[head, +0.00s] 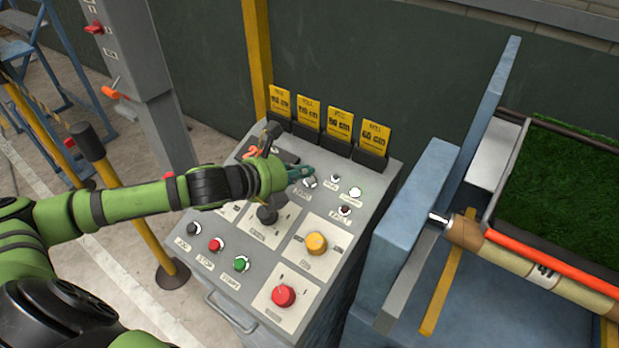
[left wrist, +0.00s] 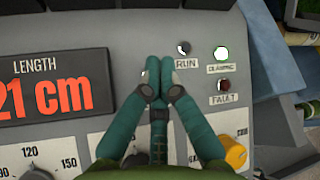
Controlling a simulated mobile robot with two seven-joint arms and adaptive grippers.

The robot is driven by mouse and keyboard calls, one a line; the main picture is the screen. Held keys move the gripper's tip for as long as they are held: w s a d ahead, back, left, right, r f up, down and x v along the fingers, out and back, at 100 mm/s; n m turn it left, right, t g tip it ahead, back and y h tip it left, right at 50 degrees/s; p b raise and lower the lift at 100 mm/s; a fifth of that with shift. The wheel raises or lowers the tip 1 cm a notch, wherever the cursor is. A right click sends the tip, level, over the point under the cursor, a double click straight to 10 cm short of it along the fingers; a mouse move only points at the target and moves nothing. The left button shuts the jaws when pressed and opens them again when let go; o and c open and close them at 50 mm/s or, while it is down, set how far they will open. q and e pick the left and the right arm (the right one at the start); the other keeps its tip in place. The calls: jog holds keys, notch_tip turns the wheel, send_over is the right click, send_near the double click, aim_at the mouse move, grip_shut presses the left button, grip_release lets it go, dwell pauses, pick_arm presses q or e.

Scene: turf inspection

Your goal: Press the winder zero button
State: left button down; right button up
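The grey winder control panel (head: 262,262) stands in front of me. My left gripper (head: 312,171) is over its upper part, with its teal fingers shut together and nothing seen between them. A small round button (head: 310,183) with a pale ring sits right by the fingertips; its label below is too blurred to read surely as zero. In the left wrist view the shut fingertips (left wrist: 160,66) cover most of this button, and only a pale edge shows at their left. I cannot tell whether they touch it. My right gripper is not in view.
Nearby are the RUN lamp (left wrist: 184,48), a lit white lamp (left wrist: 221,53), the FAULT lamp (left wrist: 223,85) and a LENGTH display (left wrist: 55,84) reading "21 cm". A yellow knob (head: 316,243), red button (head: 283,296) and yellow cards (head: 340,122) are on the panel. A turf roll machine stands right.

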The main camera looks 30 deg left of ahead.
pick_arm(q)
jog(key=shift+f, duration=0.15)
dwell(0.4)
jog(key=shift+w+f, duration=0.15)
jog(key=shift+f, duration=0.1)
jog(key=shift+w+f, duration=0.15)
jog(key=shift+f, duration=0.35)
dwell(0.9)
jog(key=shift+r, duration=0.15)
jog(key=shift+s+r+p, duration=0.3)
jog(key=shift+r+p, duration=0.45)
jog(key=shift+p, duration=0.05)
jog(key=shift+r, duration=0.1)
jog(key=shift+s+r+p, duration=0.1)
jog(key=shift+r+p, duration=0.2)
jog(key=shift+p, duration=0.1)
jog(key=r+p, duration=0.1)
jog(key=s+r+p, duration=0.1)
jog(key=r+p, duration=0.1)
jog(key=r, duration=0.1)
jog(key=shift+s+a, duration=0.15)
jog(key=shift+s, duration=0.1)
